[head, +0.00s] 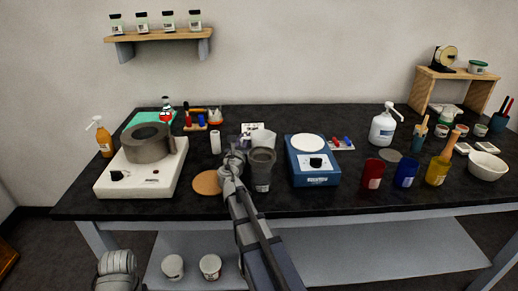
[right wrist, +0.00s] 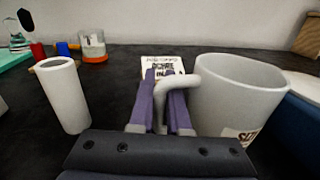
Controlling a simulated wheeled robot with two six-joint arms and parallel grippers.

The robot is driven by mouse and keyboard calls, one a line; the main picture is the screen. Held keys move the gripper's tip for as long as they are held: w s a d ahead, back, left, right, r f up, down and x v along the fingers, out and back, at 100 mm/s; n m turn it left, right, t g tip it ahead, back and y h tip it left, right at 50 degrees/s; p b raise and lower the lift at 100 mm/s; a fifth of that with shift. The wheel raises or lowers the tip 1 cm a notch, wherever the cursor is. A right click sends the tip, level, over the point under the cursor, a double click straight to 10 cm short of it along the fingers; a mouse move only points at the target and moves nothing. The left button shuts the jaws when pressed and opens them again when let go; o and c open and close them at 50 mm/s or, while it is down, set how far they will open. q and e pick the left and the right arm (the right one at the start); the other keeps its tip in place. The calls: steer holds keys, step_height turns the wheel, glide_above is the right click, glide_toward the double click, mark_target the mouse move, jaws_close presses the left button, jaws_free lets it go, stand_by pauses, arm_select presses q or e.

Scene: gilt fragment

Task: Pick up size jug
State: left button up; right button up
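The size jug (right wrist: 235,95) is a pale grey-white jug, upright on the dark bench, with a label partly showing "SIZ". In the head view the jug (head: 263,138) stands behind a dark grey pot, partly hidden by it. My right gripper (right wrist: 162,100) has its two purple fingers on either side of the jug's handle, close against it, and looks shut on it. In the head view my right gripper (head: 237,155) is at the jug's left side. My left gripper is not in view; only part of my left arm shows at the bottom left.
The dark grey pot (head: 262,172) stands in front of the jug. A white cylinder (right wrist: 64,95) stands to the left, and a blue scale (head: 313,163) to the right. A printed card (right wrist: 162,66) is behind. A cork disc (head: 207,183) lies left of my arm.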

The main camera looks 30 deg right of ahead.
jaws_close()
steer(key=shift+r, duration=0.15)
stand_by(1.4)
step_height(320, 180, up, 10)
steer(key=p, duration=1)
